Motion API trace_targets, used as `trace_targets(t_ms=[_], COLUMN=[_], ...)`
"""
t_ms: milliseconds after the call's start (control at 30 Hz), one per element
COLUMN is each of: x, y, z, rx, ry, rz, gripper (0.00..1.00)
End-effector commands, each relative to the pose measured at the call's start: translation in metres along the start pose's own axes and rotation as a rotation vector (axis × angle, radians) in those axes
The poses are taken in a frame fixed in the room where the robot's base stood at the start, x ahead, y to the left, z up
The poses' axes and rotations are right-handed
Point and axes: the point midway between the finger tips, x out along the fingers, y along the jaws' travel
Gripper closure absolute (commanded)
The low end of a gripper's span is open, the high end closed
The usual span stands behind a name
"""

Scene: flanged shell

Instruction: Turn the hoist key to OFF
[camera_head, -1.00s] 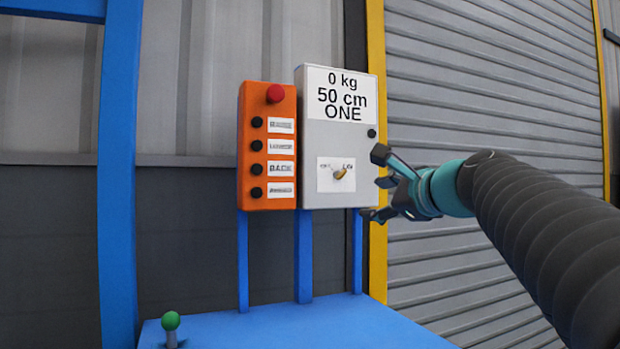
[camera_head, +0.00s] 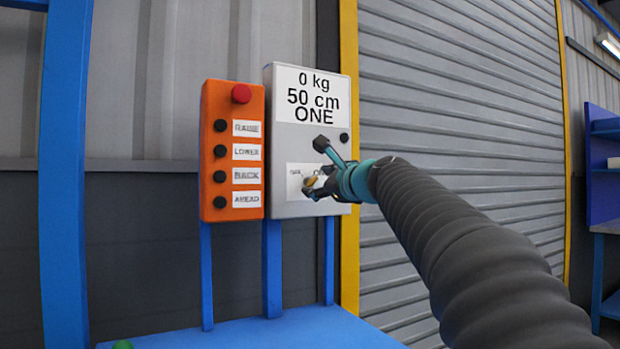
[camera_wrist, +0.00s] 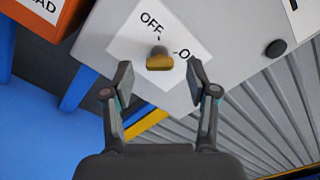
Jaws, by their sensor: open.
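The hoist key (camera_wrist: 160,60) is a small brass-yellow knob on a white label plate (camera_wrist: 184,40) on the grey box (camera_head: 288,140). In the wrist view, "OFF" is printed at its upper left and a partly hidden word starting with "O" at its right. The key also shows in the head view (camera_head: 311,181), partly hidden by my gripper. My gripper (camera_wrist: 160,78) is open, its two fingers on either side of the key and just short of it in the wrist view. I cannot tell whether either finger touches it.
An orange button box (camera_head: 232,150) with a red button (camera_head: 241,94) and several black buttons stands just left of the grey box. A black knob (camera_wrist: 276,48) sits on the grey box. A blue bench (camera_head: 260,330) lies below, with a roller shutter (camera_head: 460,120) behind at right.

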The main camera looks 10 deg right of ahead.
Motion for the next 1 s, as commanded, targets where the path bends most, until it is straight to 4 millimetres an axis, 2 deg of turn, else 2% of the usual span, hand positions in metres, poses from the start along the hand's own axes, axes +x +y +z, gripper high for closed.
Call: trace_targets(t_ms=[100, 200, 567, 667, 800, 1000], x=[0.015, 0.021, 0.026, 0.025, 0.025, 0.025], y=[0.000, 0.000, 0.001, 0.001, 0.001, 0.001], z=[0.001, 0.001, 0.001, 0.001, 0.001, 0.000], rx=[0.000, 0.000, 0.000, 0.000, 0.000, -0.005], ry=[-0.001, -0.001, -0.001, -0.001, -0.001, -0.001], rz=[0.003, 0.002, 0.001, 0.001, 0.001, 0.002], gripper=[0.42, 0.42, 0.42, 0.64, 0.99, 1.00])
